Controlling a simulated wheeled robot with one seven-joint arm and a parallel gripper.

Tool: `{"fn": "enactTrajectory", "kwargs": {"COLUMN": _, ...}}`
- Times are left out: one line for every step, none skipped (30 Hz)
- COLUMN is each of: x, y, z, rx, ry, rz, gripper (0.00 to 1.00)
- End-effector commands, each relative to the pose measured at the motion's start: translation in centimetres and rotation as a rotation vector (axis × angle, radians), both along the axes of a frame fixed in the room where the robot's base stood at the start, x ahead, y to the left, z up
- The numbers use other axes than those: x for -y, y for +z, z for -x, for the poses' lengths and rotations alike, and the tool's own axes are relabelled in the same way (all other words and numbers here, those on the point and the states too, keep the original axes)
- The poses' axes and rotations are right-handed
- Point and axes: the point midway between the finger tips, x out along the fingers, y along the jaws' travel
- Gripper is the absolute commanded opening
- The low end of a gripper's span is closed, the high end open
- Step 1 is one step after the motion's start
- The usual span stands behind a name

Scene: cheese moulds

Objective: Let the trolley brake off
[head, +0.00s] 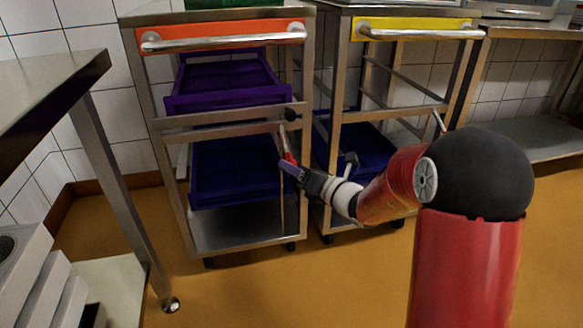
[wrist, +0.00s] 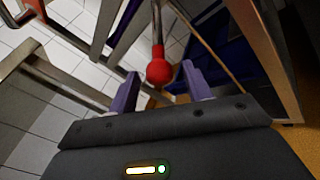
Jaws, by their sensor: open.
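A trolley with an orange panel (head: 222,36) stands at the left, and one with a yellow panel (head: 412,29) stands at the right. A metal lever (head: 283,140) hangs down at the left trolley's right front post, below a black round pivot (head: 291,114). The lever ends in a red knob, seen clearly in the wrist view (wrist: 159,71). My gripper (head: 288,165) is open at the lever's lower end. In the wrist view its two purple fingers (wrist: 160,82) stand on either side of the knob, with gaps between them and it.
Purple and blue crates (head: 225,88) sit in the left trolley, and a blue crate (head: 368,140) sits in the right one. A steel table (head: 50,75) stands at the left. The orange floor (head: 260,285) in front is clear.

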Motion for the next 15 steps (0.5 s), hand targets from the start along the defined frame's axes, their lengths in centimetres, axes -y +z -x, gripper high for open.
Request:
{"fn": "enactTrajectory", "kwargs": {"x": -0.5, "y": -0.1, "z": -0.4, "rx": 0.002, "ry": 0.002, "rz": 0.0, "gripper": 0.49}}
{"fn": "enactTrajectory", "kwargs": {"x": -0.7, "y": 0.0, "z": -0.7, "rx": 0.002, "ry": 0.002, "rz": 0.0, "gripper": 0.49}}
{"fn": "enactTrajectory", "kwargs": {"x": -1.0, "y": 0.0, "z": -0.9, "rx": 0.002, "ry": 0.002, "rz": 0.001, "gripper": 0.49}}
{"fn": "enactTrajectory", "kwargs": {"x": -1.2, "y": 0.0, "z": -1.1, "rx": 0.001, "ry": 0.001, "rz": 0.001, "gripper": 0.49}}
{"fn": "enactTrajectory", "kwargs": {"x": -1.3, "y": 0.0, "z": -1.2, "rx": 0.001, "ry": 0.001, "rz": 0.001, "gripper": 0.49}}
{"fn": "enactTrajectory", "kwargs": {"x": -1.4, "y": 0.0, "z": -1.3, "rx": 0.0, "ry": 0.001, "rz": 0.001, "gripper": 0.49}}
{"fn": "enactTrajectory", "kwargs": {"x": -1.5, "y": 0.0, "z": -1.4, "rx": 0.001, "ry": 0.0, "rz": 0.001, "gripper": 0.49}}
{"fn": "enactTrajectory", "kwargs": {"x": -1.5, "y": 0.0, "z": -1.4, "rx": 0.001, "ry": 0.0, "rz": 0.001, "gripper": 0.49}}
{"fn": "enactTrajectory", "kwargs": {"x": -1.5, "y": 0.0, "z": -1.5, "rx": 0.001, "ry": 0.0, "rz": 0.001, "gripper": 0.49}}
{"fn": "enactTrajectory", "kwargs": {"x": -1.5, "y": 0.0, "z": -1.5, "rx": 0.001, "ry": 0.0, "rz": 0.001, "gripper": 0.49}}
{"fn": "enactTrajectory", "kwargs": {"x": -1.5, "y": 0.0, "z": -1.5, "rx": 0.001, "ry": 0.0, "rz": 0.001, "gripper": 0.49}}
{"fn": "enactTrajectory", "kwargs": {"x": -1.5, "y": 0.0, "z": -1.5, "rx": 0.001, "ry": 0.0, "rz": 0.001, "gripper": 0.49}}
{"fn": "enactTrajectory", "kwargs": {"x": -1.5, "y": 0.0, "z": -1.4, "rx": 0.001, "ry": 0.0, "rz": 0.001, "gripper": 0.49}}
{"fn": "enactTrajectory", "kwargs": {"x": -1.5, "y": 0.0, "z": -1.4, "rx": 0.001, "ry": 0.0, "rz": 0.001, "gripper": 0.49}}
{"fn": "enactTrajectory", "kwargs": {"x": -1.5, "y": 0.0, "z": -1.4, "rx": 0.001, "ry": 0.0, "rz": 0.001, "gripper": 0.47}}
